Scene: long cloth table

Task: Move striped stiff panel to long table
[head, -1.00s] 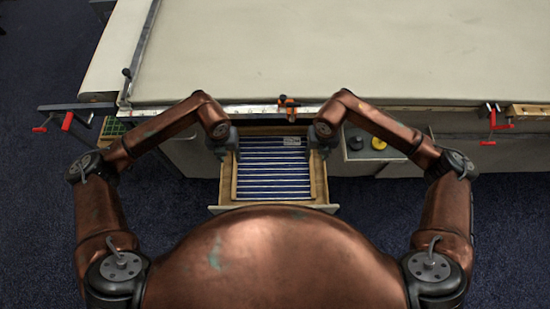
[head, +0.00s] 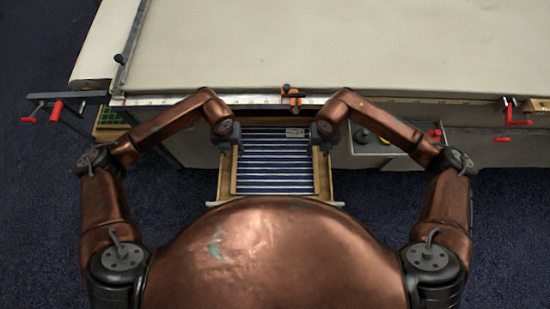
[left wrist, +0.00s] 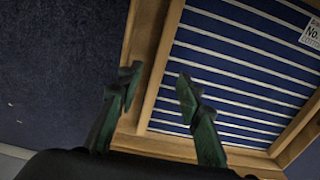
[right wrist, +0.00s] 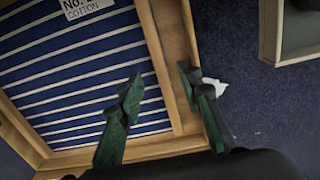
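The striped stiff panel (head: 275,165) is blue with white stripes and a pale label near its far end. It lies in an open wooden drawer (head: 327,180) below the table's front edge and also shows in both wrist views. The long table (head: 330,45) has a pale cloth top. My left gripper (head: 231,147) is open at the panel's left side; its fingers (left wrist: 158,90) straddle the wooden edge. My right gripper (head: 322,146) is open at the right side; its fingers (right wrist: 160,85) straddle the edge there. Both are empty. Finger height above the wood is unclear.
An orange and black clamp (head: 291,97) sits on the table's front edge. Red-handled clamps stand at the left (head: 56,111) and right (head: 515,123). An open grey compartment (head: 372,158) lies right of the drawer. The tabletop in view is largely clear.

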